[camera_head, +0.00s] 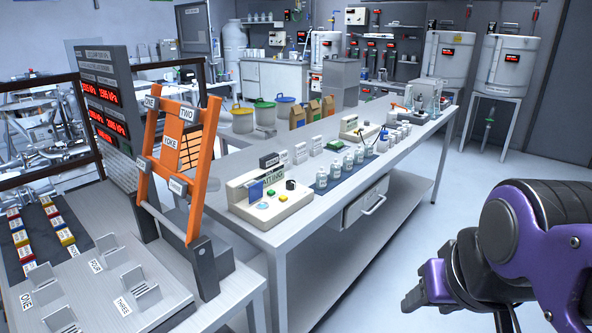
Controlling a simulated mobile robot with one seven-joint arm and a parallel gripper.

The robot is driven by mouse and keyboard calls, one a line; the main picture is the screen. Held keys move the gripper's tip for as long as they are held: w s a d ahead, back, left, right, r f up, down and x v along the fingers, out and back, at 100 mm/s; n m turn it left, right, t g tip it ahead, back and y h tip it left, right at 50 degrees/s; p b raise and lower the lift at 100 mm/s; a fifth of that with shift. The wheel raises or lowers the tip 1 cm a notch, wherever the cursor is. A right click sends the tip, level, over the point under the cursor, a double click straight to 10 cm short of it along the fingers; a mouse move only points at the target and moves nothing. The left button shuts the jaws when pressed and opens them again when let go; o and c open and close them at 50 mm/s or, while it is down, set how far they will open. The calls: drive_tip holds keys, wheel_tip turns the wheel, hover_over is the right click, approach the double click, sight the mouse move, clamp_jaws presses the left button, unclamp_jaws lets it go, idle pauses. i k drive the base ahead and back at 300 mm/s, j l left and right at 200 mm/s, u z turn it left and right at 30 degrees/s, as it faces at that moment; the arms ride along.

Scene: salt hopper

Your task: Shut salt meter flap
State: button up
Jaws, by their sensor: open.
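My gripper (420,291) is at the lower right, at the end of my purple and black arm. It is open and empty, over the floor to the right of the long bench and apart from everything. I cannot make out a salt meter label or say for sure which thing carries the flap. A cream device (272,206) with a tilted blue panel and coloured buttons stands on the near end of the bench. A second cream device (358,129) is farther back. White tanks (502,66) with red displays stand at the far right.
An orange frame (178,160) stands on the left table beside a panel of red readouts (105,105). The floor right of the bench is clear.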

sight(257, 191)
drive_tip(key=i+l+u, duration=0.2)
drive_tip(key=u, duration=0.2)
drive_tip(key=i+l+u, duration=0.2)
drive_tip(key=l+u, duration=0.2)
drive_tip(key=i+l+u, duration=0.15)
drive_tip(key=u, duration=0.3)
drive_tip(key=l+u, duration=0.4)
drive_tip(key=i+l+u, duration=0.1)
drive_tip(key=l+u, duration=0.2)
drive_tip(key=u, duration=0.15)
drive_tip(key=l+u, duration=0.45)
drive_tip(key=j, duration=0.1)
